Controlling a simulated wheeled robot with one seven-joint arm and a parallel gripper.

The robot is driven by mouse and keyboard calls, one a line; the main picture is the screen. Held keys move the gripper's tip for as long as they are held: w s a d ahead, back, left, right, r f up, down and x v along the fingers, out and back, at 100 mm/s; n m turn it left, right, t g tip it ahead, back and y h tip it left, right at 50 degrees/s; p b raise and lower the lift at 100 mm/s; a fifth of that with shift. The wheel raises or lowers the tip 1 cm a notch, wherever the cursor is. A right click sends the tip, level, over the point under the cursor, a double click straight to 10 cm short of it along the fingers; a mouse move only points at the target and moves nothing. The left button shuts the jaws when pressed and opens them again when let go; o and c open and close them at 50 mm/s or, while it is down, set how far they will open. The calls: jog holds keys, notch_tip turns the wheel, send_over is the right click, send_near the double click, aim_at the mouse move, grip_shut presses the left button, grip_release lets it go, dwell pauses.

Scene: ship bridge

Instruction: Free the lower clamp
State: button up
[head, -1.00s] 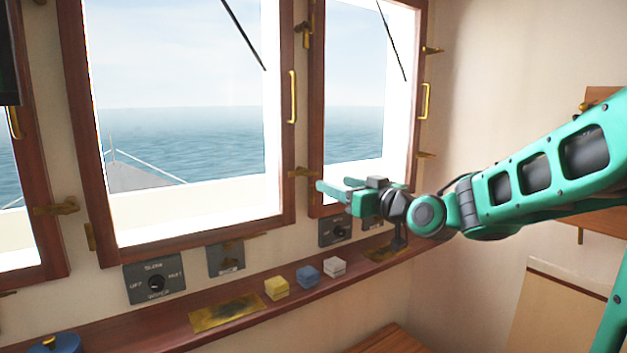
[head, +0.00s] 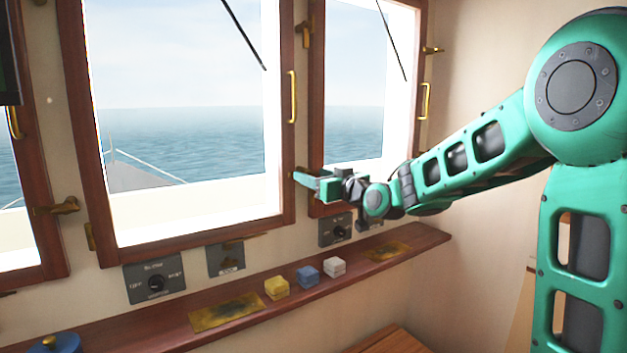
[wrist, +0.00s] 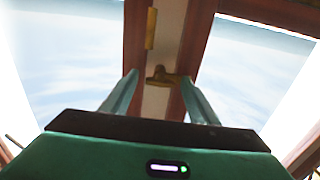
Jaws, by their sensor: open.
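The lower clamp (wrist: 160,77) is a small brass fitting on the post between the two windows. In the wrist view it shows between the fingers of my gripper (wrist: 158,82), close to their tips; I cannot tell if they touch it. In the head view my gripper (head: 305,181) reaches left to this post, low beside the large window, and mostly hides the clamp. The gripper is open and holds nothing. The large window's brass handle (head: 292,97) is above, and it also shows in the wrist view (wrist: 151,28).
An upper brass clamp (head: 304,32) sits high on the same post. Below is a wooden ledge (head: 160,325) with a yellow block (head: 276,288), a blue block (head: 307,276) and a white block (head: 335,266). Switch panels (head: 155,282) line the wall above it.

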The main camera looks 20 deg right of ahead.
jog(key=shift+c, duration=0.3)
jog(key=c, duration=1)
jog(key=shift+a+f+n, duration=0.1)
jog(key=shift+n, duration=4.4)
jog(key=shift+f+n, duration=0.1)
jog(key=shift+n, duration=4.4)
jog(key=shift+s, duration=0.1)
